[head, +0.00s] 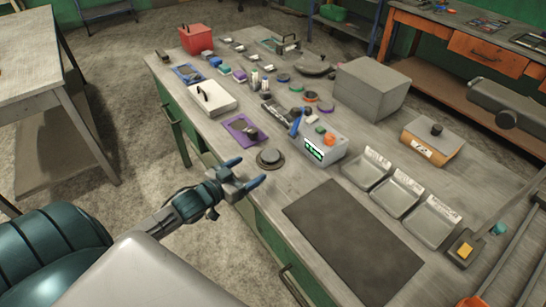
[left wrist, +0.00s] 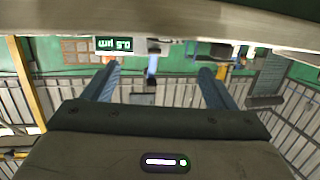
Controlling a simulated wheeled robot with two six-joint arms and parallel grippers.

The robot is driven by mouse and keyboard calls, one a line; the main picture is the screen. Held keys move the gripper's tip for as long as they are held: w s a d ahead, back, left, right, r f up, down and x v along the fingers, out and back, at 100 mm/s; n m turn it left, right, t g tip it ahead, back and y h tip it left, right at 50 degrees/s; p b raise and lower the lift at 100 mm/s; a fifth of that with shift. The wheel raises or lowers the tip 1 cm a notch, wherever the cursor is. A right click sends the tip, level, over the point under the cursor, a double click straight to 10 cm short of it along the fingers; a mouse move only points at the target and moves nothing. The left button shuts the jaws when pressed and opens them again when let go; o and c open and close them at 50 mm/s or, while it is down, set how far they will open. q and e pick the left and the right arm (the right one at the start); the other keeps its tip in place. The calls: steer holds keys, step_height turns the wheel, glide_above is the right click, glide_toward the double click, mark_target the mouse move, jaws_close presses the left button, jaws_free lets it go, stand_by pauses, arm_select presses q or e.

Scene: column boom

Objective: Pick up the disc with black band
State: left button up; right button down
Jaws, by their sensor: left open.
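Several small discs with coloured bands lie mid-bench in the head view. My left gripper (head: 248,172) is open and empty at the bench's near left edge, beside a round grey stand (head: 269,158) and well short of the discs. In the left wrist view its two fingers (left wrist: 158,82) are apart with nothing between them. My right gripper is not in view.
A meter box with green display (head: 321,148) stands between my left gripper and the discs' right side. A purple tray (head: 242,128), white case (head: 210,97), grey block (head: 372,88) and metal trays (head: 398,195) occupy the bench. The dark mat (head: 352,240) is clear.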

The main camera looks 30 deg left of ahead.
mark_target(268, 156)
arm_select(q)
steer(key=shift+w+d+f+b, duration=0.15)
steer(key=shift+w+f+b, duration=0.3)
steer(key=shift+w+b, duration=0.5)
steer(key=shift+b+x, duration=0.55)
steer(key=shift+x, duration=0.4)
steer(key=shift+w+d+r, duration=0.1)
steer(key=shift+w, duration=0.6)
steer(key=x, duration=0.2)
steer(key=b+x, duration=0.1)
steer(key=shift+w+a+f, duration=0.2)
steer(key=shift+a+f, duration=0.1)
steer(key=shift+w+d+f, duration=0.1)
steer(key=shift+w, duration=0.4)
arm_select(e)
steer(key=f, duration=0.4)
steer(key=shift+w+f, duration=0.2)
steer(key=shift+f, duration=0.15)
